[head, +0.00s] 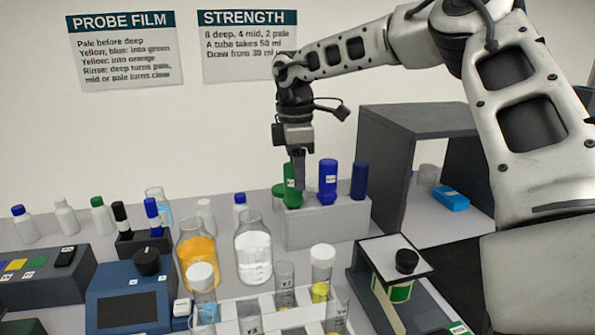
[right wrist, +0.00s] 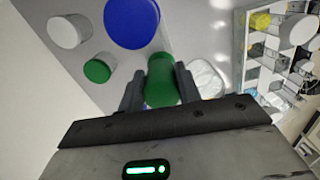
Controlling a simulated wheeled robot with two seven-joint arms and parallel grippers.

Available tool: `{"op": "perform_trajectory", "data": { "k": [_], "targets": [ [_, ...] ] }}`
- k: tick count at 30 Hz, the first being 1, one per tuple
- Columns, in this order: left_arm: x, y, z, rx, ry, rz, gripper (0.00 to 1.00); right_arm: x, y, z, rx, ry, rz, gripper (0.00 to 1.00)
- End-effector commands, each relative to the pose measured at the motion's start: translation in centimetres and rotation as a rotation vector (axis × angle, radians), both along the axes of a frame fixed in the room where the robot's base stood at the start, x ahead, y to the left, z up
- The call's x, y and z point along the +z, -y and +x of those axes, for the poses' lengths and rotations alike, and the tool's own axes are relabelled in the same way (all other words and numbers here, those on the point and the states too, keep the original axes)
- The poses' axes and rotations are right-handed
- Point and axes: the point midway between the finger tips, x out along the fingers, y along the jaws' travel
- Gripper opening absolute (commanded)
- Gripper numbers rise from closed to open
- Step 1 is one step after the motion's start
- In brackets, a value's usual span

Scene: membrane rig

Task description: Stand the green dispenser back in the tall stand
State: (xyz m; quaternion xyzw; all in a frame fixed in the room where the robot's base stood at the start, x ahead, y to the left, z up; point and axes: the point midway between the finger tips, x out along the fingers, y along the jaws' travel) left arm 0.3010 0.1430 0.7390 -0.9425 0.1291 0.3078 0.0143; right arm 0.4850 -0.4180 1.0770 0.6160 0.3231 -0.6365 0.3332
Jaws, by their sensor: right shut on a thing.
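The green dispenser (head: 290,190) is upright at the left end of the tall grey stand (head: 322,228). My right gripper (head: 298,180) comes down from above and is shut on it; the fingers hide part of it. In the right wrist view the green dispenser (right wrist: 162,82) lies between the two dark fingers. Its lower end meets the stand's top in the head view, but I cannot tell whether it is fully seated. Two blue dispensers, a brighter one (head: 327,180) and a darker one (head: 358,182), stand to its right. My left gripper is not in view.
A flask of clear liquid (head: 253,258) and one of orange liquid (head: 196,250) stand in front and left. A tube rack (head: 268,312) is at the front. A dark grey shelf (head: 392,150) rises right of the stand. Capped bottles (head: 103,217) line the left.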

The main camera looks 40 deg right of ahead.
Motion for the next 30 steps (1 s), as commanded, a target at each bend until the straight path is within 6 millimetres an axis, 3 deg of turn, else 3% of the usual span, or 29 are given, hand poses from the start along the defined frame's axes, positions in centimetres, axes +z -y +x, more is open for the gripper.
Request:
{"op": "perform_trajectory", "data": {
  "k": [20,21,23,30],
  "targets": [
    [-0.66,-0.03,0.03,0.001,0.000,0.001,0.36,-0.50,0.01,0.02,0.000,0.001,-0.001,0.06],
    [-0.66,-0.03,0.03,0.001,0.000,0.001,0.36,-0.51,0.02,0.01,0.000,0.001,-0.001,0.42],
    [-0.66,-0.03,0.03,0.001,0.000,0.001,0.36,-0.51,0.01,0.00,0.000,0.001,-0.001,0.58],
    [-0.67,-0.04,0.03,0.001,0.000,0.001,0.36,-0.54,0.01,0.00,0.000,0.000,0.000,0.59]
  ]
}}
